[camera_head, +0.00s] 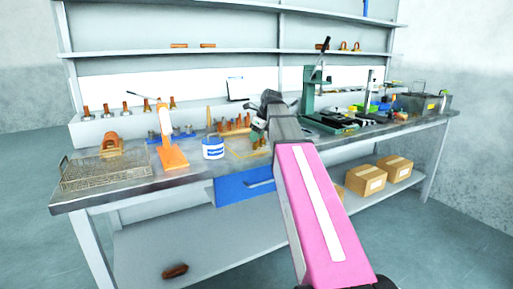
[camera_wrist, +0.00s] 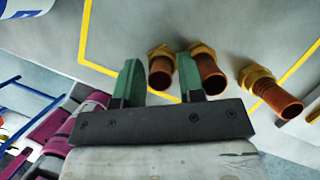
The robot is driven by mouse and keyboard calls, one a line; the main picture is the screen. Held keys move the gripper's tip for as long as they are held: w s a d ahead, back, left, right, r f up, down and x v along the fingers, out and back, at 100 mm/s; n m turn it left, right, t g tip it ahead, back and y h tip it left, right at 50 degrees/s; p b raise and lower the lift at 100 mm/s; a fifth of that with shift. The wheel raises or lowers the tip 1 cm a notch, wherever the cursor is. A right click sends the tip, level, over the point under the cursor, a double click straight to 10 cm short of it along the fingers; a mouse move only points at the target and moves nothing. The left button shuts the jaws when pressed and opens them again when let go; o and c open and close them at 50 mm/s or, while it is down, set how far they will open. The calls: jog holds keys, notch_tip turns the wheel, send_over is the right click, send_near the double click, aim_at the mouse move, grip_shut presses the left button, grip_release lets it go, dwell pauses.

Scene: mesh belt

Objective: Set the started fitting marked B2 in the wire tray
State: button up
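The wire tray (camera_head: 100,178) is a mesh basket at the left end of the bench, with an orange-brown piece in or behind its back part. My gripper (camera_head: 258,133) is over the middle of the bench, far right of the tray. In the wrist view my gripper's green fingers (camera_wrist: 158,82) are apart. A copper fitting with a brass collar (camera_wrist: 160,68) shows in the gap between them, seemingly not clamped. A second fitting (camera_wrist: 208,72) is just right of the right finger, and a third (camera_wrist: 268,90) lies further right. No B2 mark is readable.
A yellow outline (camera_wrist: 84,30) marks the bench around the fittings. A blue-and-white tub (camera_head: 213,149) and an orange stand (camera_head: 170,150) are between my gripper and the tray. A green press (camera_head: 310,100) stands to the right.

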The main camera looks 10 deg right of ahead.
grip_shut()
jog(key=shift+r, duration=0.2)
jog(key=shift+r, duration=0.55)
notch_tip(320, 180, up, 2)
jog(key=shift+w+r, duration=0.1)
jog(key=shift+r, duration=0.15)
jog(key=s+a+r, duration=0.5)
jog(key=a+r, duration=0.2)
jog(key=a, duration=0.3)
jog(key=shift+s+a, duration=0.15)
jog(key=shift+s, duration=0.2)
